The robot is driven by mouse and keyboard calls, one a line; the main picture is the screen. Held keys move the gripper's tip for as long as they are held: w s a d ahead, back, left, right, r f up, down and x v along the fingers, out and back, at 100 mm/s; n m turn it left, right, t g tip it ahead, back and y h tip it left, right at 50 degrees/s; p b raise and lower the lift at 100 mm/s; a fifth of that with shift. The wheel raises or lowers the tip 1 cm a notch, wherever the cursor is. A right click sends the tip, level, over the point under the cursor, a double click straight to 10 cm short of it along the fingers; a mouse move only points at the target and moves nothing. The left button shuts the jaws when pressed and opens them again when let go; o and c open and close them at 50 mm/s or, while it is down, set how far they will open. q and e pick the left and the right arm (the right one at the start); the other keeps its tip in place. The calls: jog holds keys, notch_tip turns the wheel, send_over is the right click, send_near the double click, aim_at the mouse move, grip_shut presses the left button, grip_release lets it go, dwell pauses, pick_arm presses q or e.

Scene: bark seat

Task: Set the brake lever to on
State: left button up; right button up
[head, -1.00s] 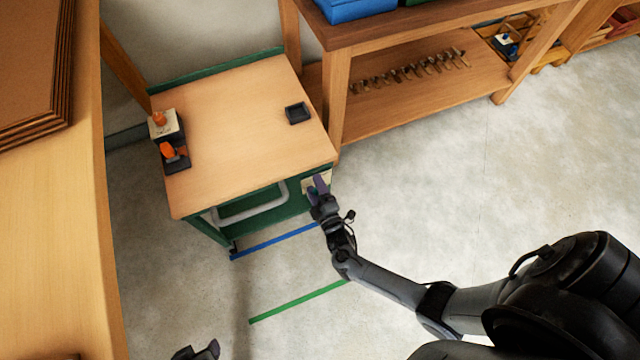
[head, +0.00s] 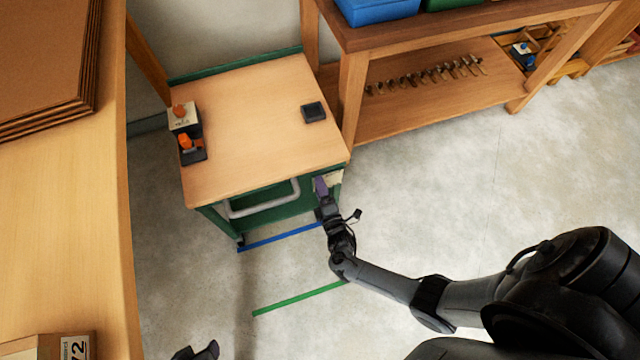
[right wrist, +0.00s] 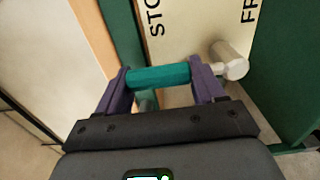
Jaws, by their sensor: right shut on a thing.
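The green cart with a wooden top (head: 258,125) has a cream plate (head: 335,179) low on its right front corner. In the right wrist view the plate (right wrist: 185,30) carries partly cut-off lettering, "STO" and "FR". The brake lever's teal grip (right wrist: 158,75) lies between the purple fingers of my right gripper (right wrist: 160,88), which is shut on it. A pale metal knob (right wrist: 230,60) shows just beyond the right finger. In the head view my right gripper (head: 321,188) is in front of the plate and hides the lever. My left gripper (head: 196,352) is at the bottom edge, partly cut off.
The cart's grey handle (head: 262,204) is left of my right gripper. A wooden bench (head: 430,90) stands behind at right. Blue (head: 280,237) and green (head: 300,298) tape lines mark the open floor.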

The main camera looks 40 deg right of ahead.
jog(key=o, duration=1.1)
jog(key=shift+o, duration=0.2)
jog(key=shift+s+a, duration=0.15)
jog(key=shift+s, duration=0.2)
jog(key=p+v, duration=0.2)
jog(key=v, duration=0.8)
